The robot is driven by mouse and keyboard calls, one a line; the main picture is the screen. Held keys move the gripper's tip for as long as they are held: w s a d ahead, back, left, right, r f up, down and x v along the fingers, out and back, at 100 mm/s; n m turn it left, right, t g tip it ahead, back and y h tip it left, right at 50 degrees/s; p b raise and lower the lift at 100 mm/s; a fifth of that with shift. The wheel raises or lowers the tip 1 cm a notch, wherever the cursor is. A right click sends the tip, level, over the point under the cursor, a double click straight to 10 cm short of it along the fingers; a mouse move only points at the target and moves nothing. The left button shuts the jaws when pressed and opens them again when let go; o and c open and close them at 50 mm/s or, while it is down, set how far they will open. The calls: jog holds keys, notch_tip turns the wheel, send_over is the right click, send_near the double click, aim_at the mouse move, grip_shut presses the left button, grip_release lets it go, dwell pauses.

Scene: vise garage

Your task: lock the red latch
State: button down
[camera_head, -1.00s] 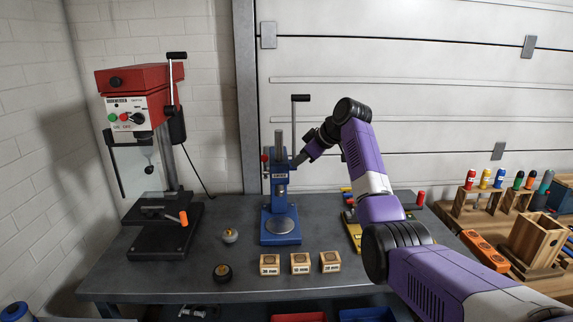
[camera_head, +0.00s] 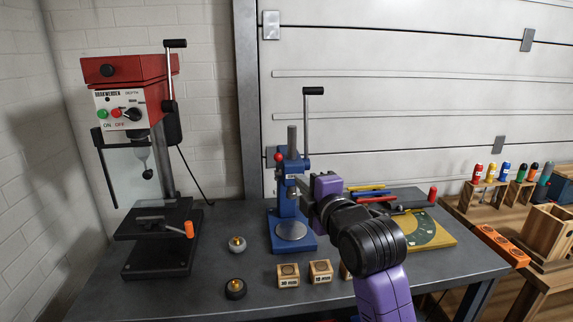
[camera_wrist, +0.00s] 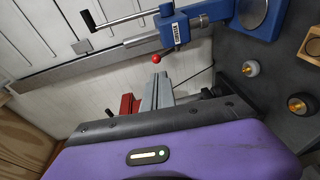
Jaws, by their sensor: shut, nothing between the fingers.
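The red latch is a red ball knob (camera_head: 279,156) on the left side of the blue arbor press (camera_head: 290,205). In the wrist view the red knob (camera_wrist: 156,58) sticks out from the press's blue body (camera_wrist: 180,30). My gripper (camera_head: 299,184) is at the press column, on the right and slightly below the knob in the head view. In the wrist view my shut gripper's grey fingers (camera_wrist: 158,88) point toward the knob, which appears a short way beyond the tips. The fingers hold nothing. I cannot tell whether they touch the press.
The press's long black-handled lever (camera_head: 307,125) rises above. A red drill press (camera_head: 130,85) stands left. Two round knobbed weights (camera_head: 236,245) and several wooden blocks (camera_head: 288,276) lie in front. A yellow board (camera_head: 430,235) is right.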

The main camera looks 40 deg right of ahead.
jog(key=p, duration=0.3)
send_near(280, 157)
jog(key=x, duration=0.6)
jog(key=shift+w+f, duration=0.35)
jog(key=shift+w, duration=0.05)
jog(key=shift+w+d+r, duration=0.25)
jog(key=shift+w+d, duration=0.1)
jog(key=shift+w, duration=0.1)
jog(key=shift+w+d+r+t, duration=0.1)
jog(key=shift+r+t, duration=0.05)
jog(key=shift+r, duration=0.2)
jog(key=shift+w+d+r+t, duration=0.1)
jog(key=shift+r+t, duration=0.05)
jog(key=shift+r, duration=0.15)
jog(key=shift+a, duration=0.15)
